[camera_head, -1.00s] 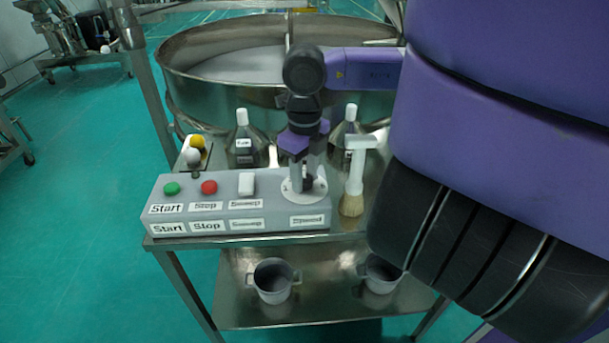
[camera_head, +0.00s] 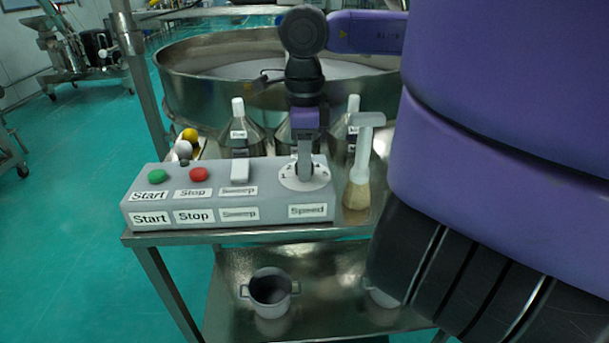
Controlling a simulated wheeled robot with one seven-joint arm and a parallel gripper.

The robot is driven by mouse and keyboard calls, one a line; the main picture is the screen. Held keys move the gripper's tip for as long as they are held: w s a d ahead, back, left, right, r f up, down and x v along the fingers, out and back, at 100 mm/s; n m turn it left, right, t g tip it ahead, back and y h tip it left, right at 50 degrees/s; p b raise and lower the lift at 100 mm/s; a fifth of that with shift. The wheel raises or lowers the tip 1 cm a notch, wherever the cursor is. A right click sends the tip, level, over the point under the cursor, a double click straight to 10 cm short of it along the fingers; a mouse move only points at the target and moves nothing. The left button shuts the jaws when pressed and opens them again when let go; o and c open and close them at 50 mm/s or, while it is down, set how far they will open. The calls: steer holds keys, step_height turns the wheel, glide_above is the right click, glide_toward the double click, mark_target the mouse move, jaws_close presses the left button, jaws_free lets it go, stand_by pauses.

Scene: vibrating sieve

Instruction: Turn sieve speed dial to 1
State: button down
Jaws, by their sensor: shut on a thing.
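The grey control box (camera_head: 228,206) stands on the front of the metal cart. Its speed dial (camera_head: 291,183) is a white disc with dark numerals on the box's right end, above a "Speed" label. My gripper (camera_head: 304,172) points down at the dial's centre and is shut on the knob there, which its fingers mostly hide. A "1" shows at the disc's left edge and other numerals at its upper right. Which number the knob points to cannot be told. The round steel sieve (camera_head: 190,90) stands behind.
A green button (camera_head: 157,177), a red button (camera_head: 199,174) and a white switch (camera_head: 240,171) sit left of the dial. A brush (camera_head: 357,190) stands close on the right. A grey pot (camera_head: 270,291) is on the lower shelf.

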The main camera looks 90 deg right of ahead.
steer(key=n+b, duration=0.4)
steer(key=n, duration=0.1)
steer(key=shift+f+n, duration=0.2)
steer(key=shift+n, duration=0.1)
steer(key=shift+r+n+b, duration=0.15)
steer(key=shift+n+b, duration=1.1)
steer(key=shift+n, duration=0.95)
steer(key=c, duration=0.9)
jaws_free()
steer(key=shift+r, duration=0.15)
step_height(320, 180, up, 8)
steer(key=shift+f+p, duration=0.2)
steer(key=shift+p, duration=0.25)
steer(key=shift+s, duration=0.1)
